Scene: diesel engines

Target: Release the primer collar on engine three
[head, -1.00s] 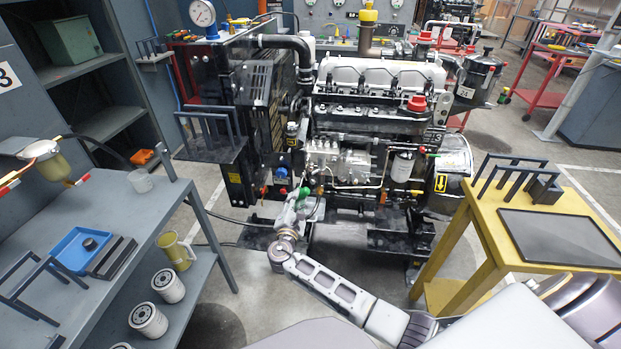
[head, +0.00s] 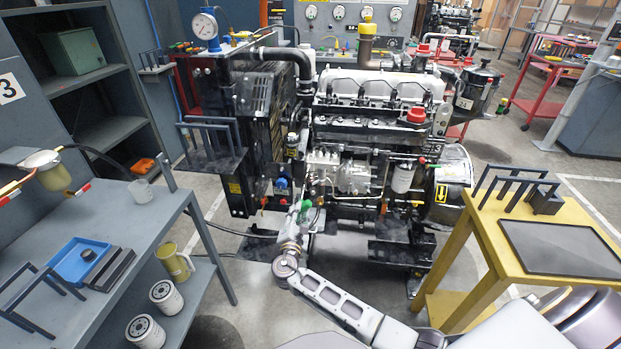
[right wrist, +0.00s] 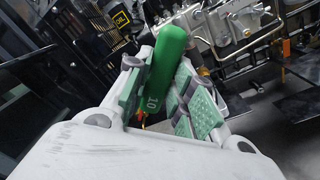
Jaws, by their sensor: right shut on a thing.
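The engine (head: 375,125) stands in the middle of the head view, with a pale pump block (head: 345,172) on its near side. My right gripper (head: 298,222) is low in front of the engine's left part. In the right wrist view, my right gripper (right wrist: 165,95) is shut on a green handle (right wrist: 168,58) marked "10", which sticks out beyond the pads. The handle's green end also shows in the head view (head: 306,206). I cannot make out the primer collar. My left gripper is not in view.
A grey bench (head: 120,215) on the left holds a blue tray (head: 72,262) and a clear cup (head: 140,190). White filters (head: 166,297) and a jug (head: 176,262) stand on its lower shelf. A yellow table (head: 490,245) stands right.

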